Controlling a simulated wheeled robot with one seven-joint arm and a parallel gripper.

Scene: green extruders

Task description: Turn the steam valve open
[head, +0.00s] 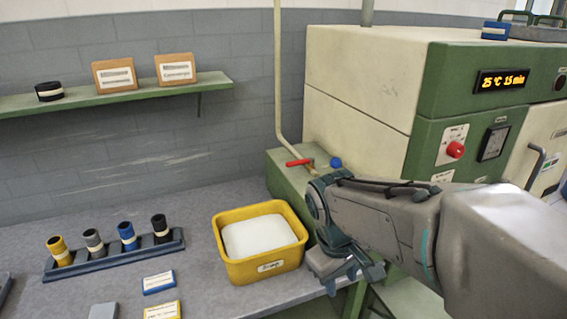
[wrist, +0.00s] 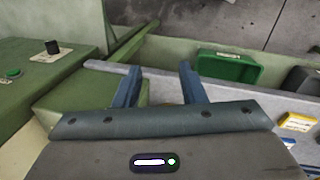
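The steam valve shows in the head view as a red lever handle (head: 299,162) at the foot of a cream pipe (head: 277,80). It sits over a green ledge beside the large machine, with a brassy body just right of the handle. I cannot make out the valve in the wrist view. My gripper (head: 352,278) points down at the right of the yellow bin, nearer to me and lower in the picture than the valve, apart from it. In the wrist view the two blue-grey fingers (wrist: 160,88) stand apart with no held object visible between them.
A yellow bin (head: 258,267) with white contents stands beside my gripper. A blue ball-like knob (head: 336,162) is right of the valve. The cream-green machine (head: 365,85) rises behind my arm. A rack (head: 115,257) of spools is at left. A green tray (wrist: 228,67) shows in the wrist view.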

